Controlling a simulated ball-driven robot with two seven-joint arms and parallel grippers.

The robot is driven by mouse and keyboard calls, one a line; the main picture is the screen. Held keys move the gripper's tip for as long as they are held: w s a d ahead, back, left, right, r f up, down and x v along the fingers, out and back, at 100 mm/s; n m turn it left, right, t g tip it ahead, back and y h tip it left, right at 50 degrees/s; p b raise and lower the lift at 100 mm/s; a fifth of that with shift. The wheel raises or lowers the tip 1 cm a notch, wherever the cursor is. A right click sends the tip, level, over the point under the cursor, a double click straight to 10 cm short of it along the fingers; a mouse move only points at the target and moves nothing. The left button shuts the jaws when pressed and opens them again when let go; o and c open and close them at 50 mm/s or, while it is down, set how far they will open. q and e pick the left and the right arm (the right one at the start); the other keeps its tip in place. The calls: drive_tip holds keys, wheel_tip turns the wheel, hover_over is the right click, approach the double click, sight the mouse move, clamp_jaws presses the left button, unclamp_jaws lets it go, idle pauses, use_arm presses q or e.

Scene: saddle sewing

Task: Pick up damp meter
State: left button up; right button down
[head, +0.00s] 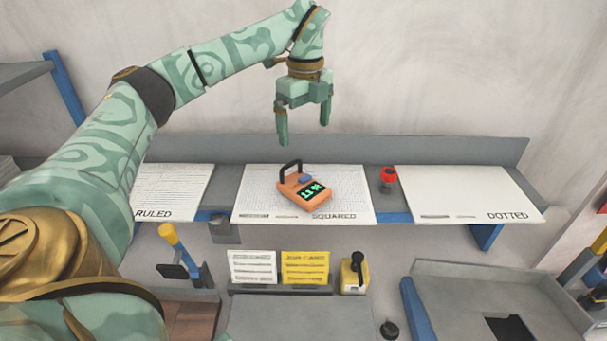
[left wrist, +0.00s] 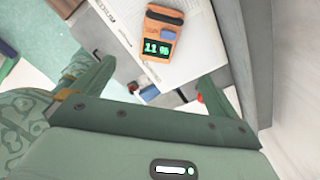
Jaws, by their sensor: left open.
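The damp meter (head: 303,190) is an orange device with a black handle, a blue button and a green-lit display. It lies on the middle pad marked SQUARED (head: 350,202) on the grey shelf. My left gripper (head: 304,138) is open and empty, with its fingers pointing down, above and behind the meter and apart from it. In the left wrist view the meter (left wrist: 159,48) shows beyond the gripper fingers, on the white pad. My right gripper is not in view.
Pads marked RULED (head: 170,190) and DOTTED (head: 465,192) lie on either side. A small red-topped item (head: 388,178) stands right of the SQUARED pad. A grey back ledge (head: 420,150) runs behind the pads. Cards (head: 305,267) and a yellow container (head: 353,277) stand lower in front.

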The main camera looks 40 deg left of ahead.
use_arm(q)
hover_over(306, 187)
wheel_tip(306, 187, down, 5)
wheel_tip(306, 187, down, 5)
drive_tip(key=shift+a+f, duration=0.1)
drive_tip(key=shift+a, duration=0.05)
drive_tip(key=shift+f, duration=0.55)
drive_tip(key=f, duration=0.4)
drive_tip(key=shift+d+f, duration=0.2)
drive_tip(key=shift+f, duration=0.2)
drive_tip(key=c, duration=1.3)
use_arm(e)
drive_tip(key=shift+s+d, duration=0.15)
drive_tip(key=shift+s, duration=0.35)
